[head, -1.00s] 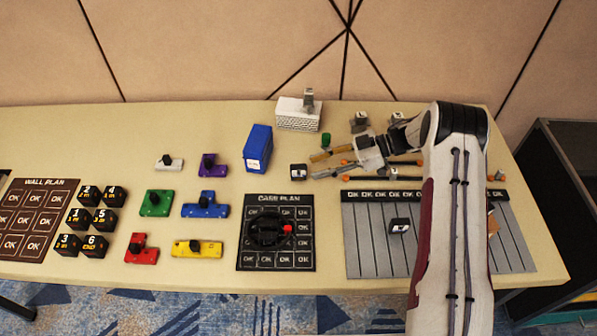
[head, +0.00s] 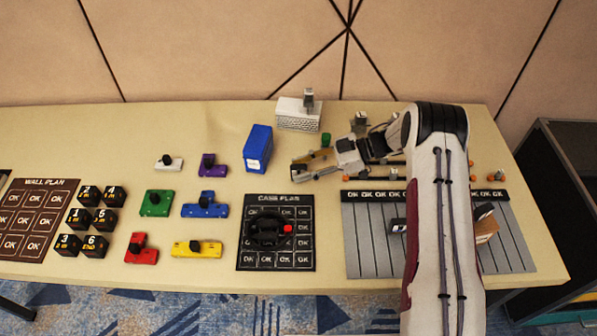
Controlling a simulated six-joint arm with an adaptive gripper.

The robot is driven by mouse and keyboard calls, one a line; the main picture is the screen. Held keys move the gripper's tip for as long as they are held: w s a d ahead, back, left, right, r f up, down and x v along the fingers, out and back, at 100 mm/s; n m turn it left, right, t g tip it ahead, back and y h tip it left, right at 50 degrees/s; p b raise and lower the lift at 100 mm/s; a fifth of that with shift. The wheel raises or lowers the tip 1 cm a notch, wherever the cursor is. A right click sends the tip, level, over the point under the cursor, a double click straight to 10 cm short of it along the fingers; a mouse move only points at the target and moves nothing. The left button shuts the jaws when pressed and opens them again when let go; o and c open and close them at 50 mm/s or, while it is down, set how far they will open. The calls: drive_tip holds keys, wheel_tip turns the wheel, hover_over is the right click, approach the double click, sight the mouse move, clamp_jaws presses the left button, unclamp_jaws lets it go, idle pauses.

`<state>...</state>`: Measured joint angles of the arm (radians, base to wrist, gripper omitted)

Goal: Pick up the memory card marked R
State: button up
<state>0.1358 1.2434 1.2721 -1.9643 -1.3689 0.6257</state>
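My gripper (head: 296,170) reaches left over the table, right of the blue box. Its tan fingers are at the spot where a small black block with a white mark showed earlier. That block is now mostly hidden by the fingers, and I cannot tell whether they grip it. Another small black piece with a white mark (head: 398,226) lies on the grey striped board, partly behind my arm. I cannot read an R on any piece, so I cannot tell which is the R card.
A blue box (head: 258,148) and a white brick-patterned block (head: 299,115) stand behind and left of my gripper. The case plan board (head: 277,261) lies in front. The grey board (head: 366,255) is partly under my arm. Coloured knobbed pieces, including a purple one (head: 211,167), stand left.

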sight(300, 166)
drive_tip(key=shift+a+f, duration=0.15)
drive_tip(key=shift+a, duration=0.3)
drive_tip(key=shift+c, duration=0.4)
clamp_jaws()
drive_tip(key=shift+r, duration=5)
